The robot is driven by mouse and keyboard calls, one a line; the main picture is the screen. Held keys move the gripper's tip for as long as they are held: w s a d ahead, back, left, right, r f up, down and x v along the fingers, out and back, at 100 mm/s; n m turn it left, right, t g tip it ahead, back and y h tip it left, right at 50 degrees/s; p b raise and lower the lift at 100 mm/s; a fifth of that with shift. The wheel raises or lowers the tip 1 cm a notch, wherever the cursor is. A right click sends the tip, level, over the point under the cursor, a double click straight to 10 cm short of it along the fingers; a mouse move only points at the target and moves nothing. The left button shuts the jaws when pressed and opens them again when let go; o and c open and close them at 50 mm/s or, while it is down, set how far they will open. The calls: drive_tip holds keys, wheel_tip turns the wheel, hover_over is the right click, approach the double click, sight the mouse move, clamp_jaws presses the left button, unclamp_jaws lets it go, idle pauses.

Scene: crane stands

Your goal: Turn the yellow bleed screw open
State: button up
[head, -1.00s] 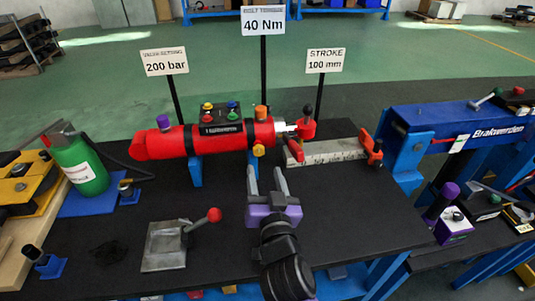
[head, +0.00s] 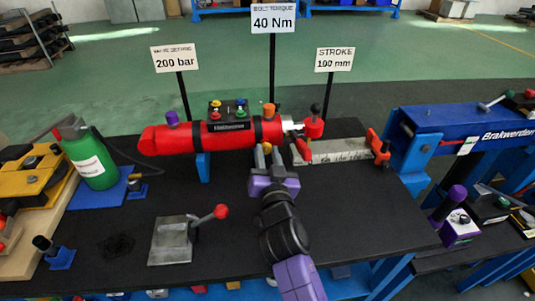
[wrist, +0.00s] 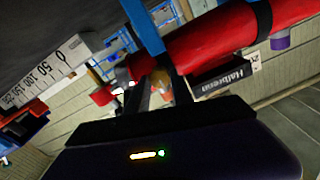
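The yellow bleed screw (head: 267,148) sticks out of the near side of the red cylinder (head: 225,136), close to its rod end. My gripper (head: 268,157) reaches it from the front of the bench, one finger on each side. The fingers look closed in on the screw, which is partly hidden by them. In the wrist view the screw (wrist: 160,83) shows as a small yellowish knob between the dark fingers, with the red cylinder (wrist: 215,45) beyond. Any turn of the screw cannot be made out.
A plate with a red-knobbed lever (head: 172,240) lies left of my arm. A green bottle (head: 92,165) stands at the left. A scale bar (head: 340,150) lies right of the cylinder. Signs (head: 334,60) stand behind. The dark bench right of my arm is clear.

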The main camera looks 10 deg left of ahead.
clamp_jaws()
drive_tip(key=shift+n, duration=0.3)
drive_tip(key=n, duration=0.6)
drive_tip(key=n+p, duration=0.1)
drive_tip(key=n, duration=0.5)
drive_tip(key=shift+n, duration=0.3)
drive_tip(key=n+p, duration=0.1)
drive_tip(key=n, duration=0.3)
drive_tip(key=shift+a, duration=0.1)
drive_tip(key=shift+f+n+p, duration=0.15)
drive_tip(key=shift+n+p, duration=0.45)
drive_tip(key=shift+n, duration=1.2)
drive_tip(key=shift+s, duration=0.1)
